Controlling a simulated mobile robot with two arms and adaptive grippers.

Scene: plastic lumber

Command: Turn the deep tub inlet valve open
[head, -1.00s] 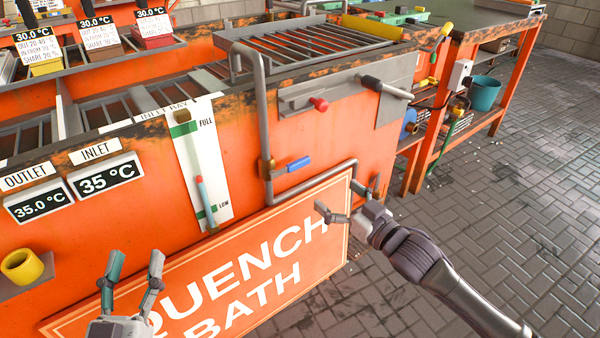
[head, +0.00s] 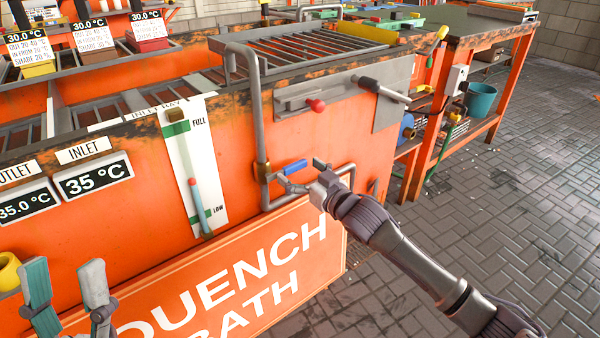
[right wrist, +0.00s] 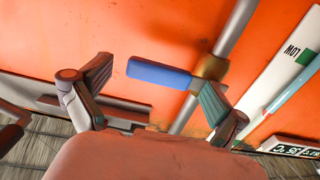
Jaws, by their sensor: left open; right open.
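The inlet valve has a blue lever (head: 294,166) and a brass body (head: 263,172) on the grey pipe of the orange quench bath. The lever sticks out to the right of the pipe in the head view. In the right wrist view the blue lever (right wrist: 158,74) lies between the open fingers, with the brass body (right wrist: 211,68) by the right finger. My right gripper (head: 302,172) is open at the lever; I cannot tell whether a finger touches it. My left gripper (head: 64,278) is open and empty at the lower left, in front of the bath.
A level gauge (head: 190,170) stands left of the pipe. A red knob (head: 316,105) and a grey-handled lever (head: 384,90) with a black base sit above the valve. The quench bath sign (head: 235,275) is below. The paved floor to the right is open.

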